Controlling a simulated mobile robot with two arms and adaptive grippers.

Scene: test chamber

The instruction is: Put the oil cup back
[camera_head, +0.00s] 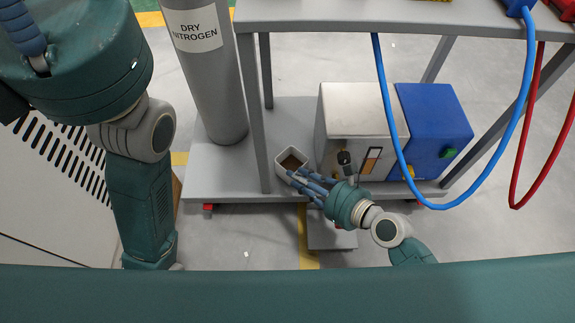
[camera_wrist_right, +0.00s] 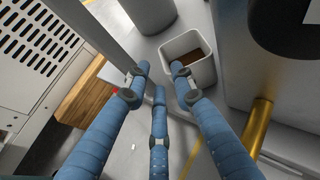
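The oil cup (camera_head: 291,161), a pale square cup with brown contents, is upright near the front edge of the lower shelf, between the table leg and the white-and-blue machine. It also shows in the right wrist view (camera_wrist_right: 207,72). My right gripper (camera_head: 297,175) is at the cup's near side with its fingers spread. In the wrist view (camera_wrist_right: 160,76), one finger overlaps the cup's opening; the other two are outside its left wall. Whether any finger touches the wall is unclear. My left arm comes in from the left; its gripper is out of view.
A white-and-blue machine (camera_head: 362,112) stands right of the cup on the lower shelf (camera_head: 232,180). A dry nitrogen cylinder (camera_head: 207,95) stands left. Blue (camera_head: 522,95) and red (camera_head: 532,150) hoses hang at right. A grey block (camera_head: 332,237) lies below my right gripper.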

